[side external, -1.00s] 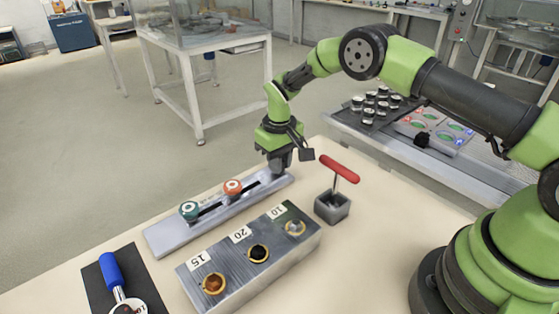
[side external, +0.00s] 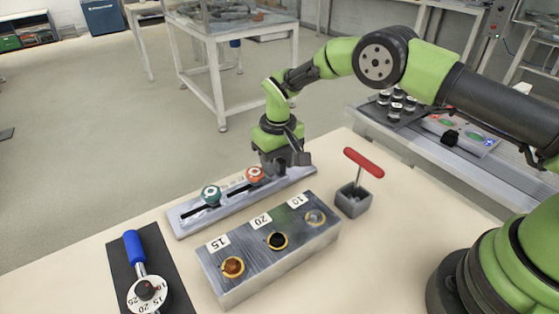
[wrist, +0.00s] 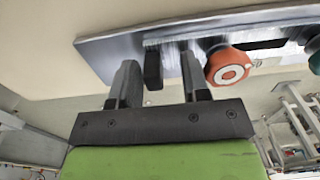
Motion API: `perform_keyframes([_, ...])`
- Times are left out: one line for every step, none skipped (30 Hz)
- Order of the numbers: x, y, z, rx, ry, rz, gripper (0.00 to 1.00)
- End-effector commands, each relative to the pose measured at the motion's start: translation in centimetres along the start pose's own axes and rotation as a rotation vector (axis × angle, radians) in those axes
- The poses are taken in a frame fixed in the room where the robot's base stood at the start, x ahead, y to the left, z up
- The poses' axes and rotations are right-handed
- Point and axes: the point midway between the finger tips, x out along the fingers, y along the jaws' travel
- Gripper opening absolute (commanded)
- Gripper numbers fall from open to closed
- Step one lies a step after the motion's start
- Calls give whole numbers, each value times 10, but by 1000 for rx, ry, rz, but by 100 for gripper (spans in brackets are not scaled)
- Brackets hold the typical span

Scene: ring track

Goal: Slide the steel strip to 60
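A long grey metal rail with a dark slot (side external: 188,214) lies on the table, with a green knob (side external: 211,194) and an orange knob (side external: 254,174) on it. I cannot tell which part of it is the steel strip, and I cannot read a 60 mark. My gripper (side external: 275,170) is low over the right part of the rail, beside the orange knob. In the wrist view the gripper (wrist: 160,68) has its fingers apart around a small dark upright tab (wrist: 153,70), with gaps on both sides. The orange knob (wrist: 228,67) is just right of the fingers.
A metal block (side external: 277,268) with round sockets labelled 15, 20 and 10 lies in front of the rail. A red-handled tool (side external: 363,162) stands in a grey holder (side external: 353,200) to the right. A blue-handled tool (side external: 133,248) lies on a dark mat at left.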

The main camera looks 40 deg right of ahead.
Motion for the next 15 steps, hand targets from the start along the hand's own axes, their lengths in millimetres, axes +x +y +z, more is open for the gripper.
perform_keyframes([0,0,0,0,0,1,43])
perform_keyframes([0,1,0,0,0,1,43])
perform_keyframes([-1,1,0,1,0,1,43])
perform_keyframes([-2,1,0,1,0,1,43])
perform_keyframes([-4,1,0,1,0,1,43])
perform_keyframes([-8,1,0,1,1,1,43])
perform_keyframes([-11,1,-1,1,1,1,43])
perform_keyframes([-15,1,-1,0,2,1,43])
perform_keyframes([-23,1,-1,1,3,1,43])
perform_keyframes([-29,1,-1,1,4,1,43])
perform_keyframes([-35,1,-1,1,5,1,43])
perform_keyframes([-43,1,-1,1,4,0,43])
perform_keyframes([-49,1,-1,1,4,0,43])
perform_keyframes([-56,0,-1,1,4,0,43])
perform_keyframes([-63,0,-1,0,4,0,43])
